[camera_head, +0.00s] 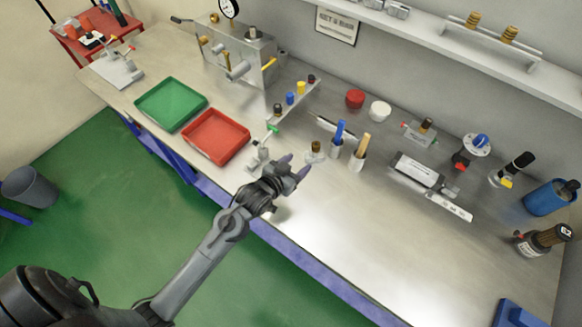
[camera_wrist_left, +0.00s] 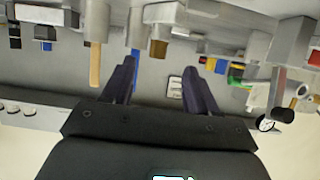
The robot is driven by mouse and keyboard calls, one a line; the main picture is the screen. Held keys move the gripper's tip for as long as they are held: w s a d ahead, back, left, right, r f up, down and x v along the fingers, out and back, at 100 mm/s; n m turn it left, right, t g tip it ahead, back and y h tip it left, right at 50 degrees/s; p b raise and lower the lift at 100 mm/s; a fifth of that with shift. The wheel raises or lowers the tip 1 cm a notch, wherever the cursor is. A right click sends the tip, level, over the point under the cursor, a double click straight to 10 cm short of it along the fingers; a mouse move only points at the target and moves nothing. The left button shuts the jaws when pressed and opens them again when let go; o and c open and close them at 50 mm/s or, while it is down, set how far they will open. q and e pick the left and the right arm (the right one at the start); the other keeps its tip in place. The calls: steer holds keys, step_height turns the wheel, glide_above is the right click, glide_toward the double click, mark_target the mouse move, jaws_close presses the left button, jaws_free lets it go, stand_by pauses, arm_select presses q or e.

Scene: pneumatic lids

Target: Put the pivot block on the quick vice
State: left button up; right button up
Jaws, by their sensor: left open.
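My left gripper (camera_head: 296,167) is open and empty above the bench's front part; its two dark fingers also show in the wrist view (camera_wrist_left: 161,66). A small silver piece with a brass top (camera_head: 315,152) stands just beyond the fingertips, apart from them. A grey block with a brass top and red end (camera_head: 420,131) stands farther right. A small metal clamp with a green handle (camera_head: 262,150) stands left of the gripper. A similar clamp with a red handle (camera_head: 124,66) is at the far left. I cannot tell which are the pivot block and quick vice.
A red tray (camera_head: 246,131) and a green tray (camera_head: 201,98) lie left on the metal bench. Cups with a blue (camera_head: 340,131) and a wooden handle (camera_head: 362,146) stand right of the fingers.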

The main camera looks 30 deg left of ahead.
arm_select(q)
steer(key=s+g, duration=0.1)
steer(key=s, duration=0.3)
steer(key=s+d+f+g, duration=0.1)
steer(key=s+g, duration=0.1)
steer(key=s, duration=0.3)
steer(key=s+f+g, duration=0.1)
steer(key=s+g, duration=0.1)
steer(key=s, duration=0.2)
steer(key=shift+s+d+f+m, duration=0.1)
steer(key=shift+s+d+m, duration=0.2)
steer(key=shift+o, duration=0.4)
steer(key=s+d+g, duration=0.1)
steer(key=s+g, duration=0.4)
steer(key=s, duration=0.7)
steer(key=shift+s+m+y, duration=0.15)
steer(key=shift+m+y, duration=0.15)
steer(key=shift+m, duration=0.1)
